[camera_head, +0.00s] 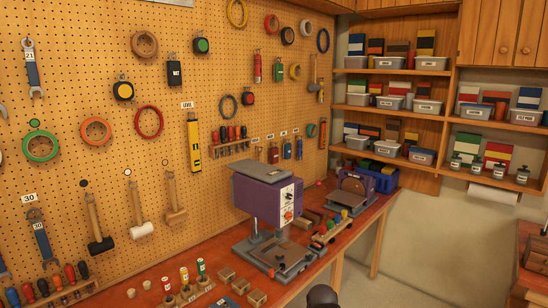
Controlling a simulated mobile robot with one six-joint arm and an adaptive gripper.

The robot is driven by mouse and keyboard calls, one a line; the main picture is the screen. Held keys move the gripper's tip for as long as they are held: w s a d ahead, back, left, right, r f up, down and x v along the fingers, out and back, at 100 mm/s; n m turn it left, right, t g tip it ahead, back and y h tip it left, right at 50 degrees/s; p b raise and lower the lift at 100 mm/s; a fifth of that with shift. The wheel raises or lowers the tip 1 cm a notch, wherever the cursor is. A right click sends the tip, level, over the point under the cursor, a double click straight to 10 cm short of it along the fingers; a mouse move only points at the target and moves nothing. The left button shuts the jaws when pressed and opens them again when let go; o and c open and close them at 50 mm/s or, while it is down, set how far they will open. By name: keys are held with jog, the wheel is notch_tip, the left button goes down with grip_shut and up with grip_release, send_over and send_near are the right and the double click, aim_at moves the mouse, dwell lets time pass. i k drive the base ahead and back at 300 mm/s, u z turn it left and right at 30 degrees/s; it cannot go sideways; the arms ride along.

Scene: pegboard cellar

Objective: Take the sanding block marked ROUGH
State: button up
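I cannot make out a sanding block with a readable ROUGH mark. Several small tan blocks (257,298) stand on the front part of the red-brown workbench (150,296), left of the drill press. Their tops are too small to read, and I cannot tell whether they are sanding blocks. A dark flat piece (229,303) lies beside them at the bottom edge, partly cut off. My gripper is not in view; a dark rounded shape at the bottom edge may be part of my arm.
Colour-topped tools (185,277) stand at the front. Shelves (390,110) hold labelled bins. Tools hang on the pegboard (75,120). Floor right of the bench looks clear.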

aim_at(274, 151)
jog(key=z, duration=0.3)
jog(key=i, duration=0.5)
jog(key=z, duration=0.6)
jog(key=i, duration=1.6)
jog(key=u, duration=0.6)
jog(key=i, duration=0.95)
jog(key=u, duration=0.55)
